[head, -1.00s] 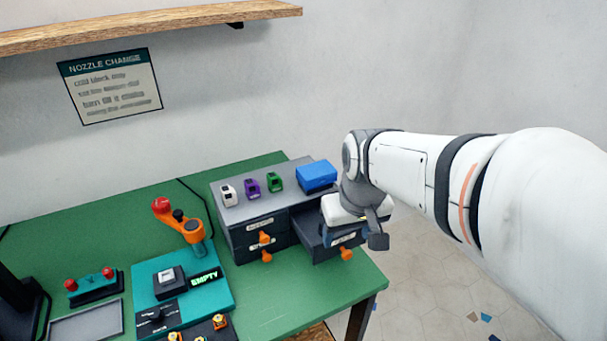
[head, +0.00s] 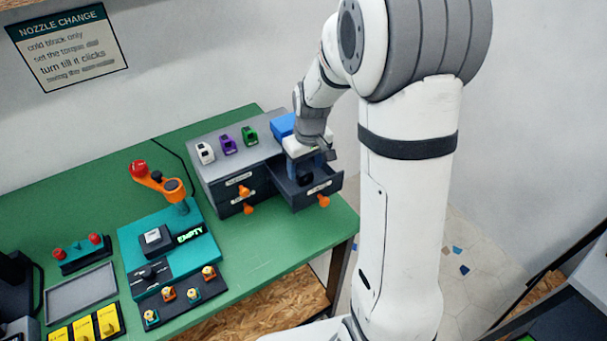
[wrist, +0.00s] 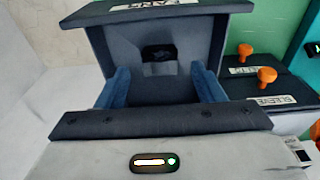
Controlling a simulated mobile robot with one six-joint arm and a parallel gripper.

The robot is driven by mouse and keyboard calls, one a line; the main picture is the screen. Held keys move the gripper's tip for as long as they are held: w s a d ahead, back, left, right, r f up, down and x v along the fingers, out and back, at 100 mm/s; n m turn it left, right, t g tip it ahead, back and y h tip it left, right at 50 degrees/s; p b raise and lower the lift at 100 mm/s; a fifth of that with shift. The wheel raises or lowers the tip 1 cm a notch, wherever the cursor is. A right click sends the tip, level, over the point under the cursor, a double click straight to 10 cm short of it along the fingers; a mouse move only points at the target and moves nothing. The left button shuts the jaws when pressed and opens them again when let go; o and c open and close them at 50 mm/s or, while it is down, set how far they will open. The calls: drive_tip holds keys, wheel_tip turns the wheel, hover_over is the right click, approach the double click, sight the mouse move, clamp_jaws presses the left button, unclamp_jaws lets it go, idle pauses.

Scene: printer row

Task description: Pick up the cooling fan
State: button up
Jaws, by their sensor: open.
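A small black piece, which looks like the cooling fan (wrist: 159,52), lies in the open drawer (wrist: 222,45) in the wrist view. Its details are too dark to make out. My gripper (wrist: 162,74) is open, with its two blue fingers apart on either side and the fan ahead between them. Nothing is held. In the head view, my gripper (head: 307,172) reaches down into the pulled-out right drawer (head: 318,195). The fan is hidden there behind the gripper and the drawer front.
The grey cabinet (head: 215,172) carries white, purple and green small blocks and a blue box (head: 283,125). Closed drawers with orange knobs (head: 245,191) sit left of the open one. A teal fixture (head: 195,250) with an orange-handled lever (head: 158,182) stands on the green bench.

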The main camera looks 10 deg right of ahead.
sight(305, 178)
drive_tip(key=shift+w+a+f, duration=0.1)
drive_tip(key=shift+f, duration=1.25)
drive_tip(key=shift+c, duration=0.4)
drive_tip(key=c, duration=1.1)
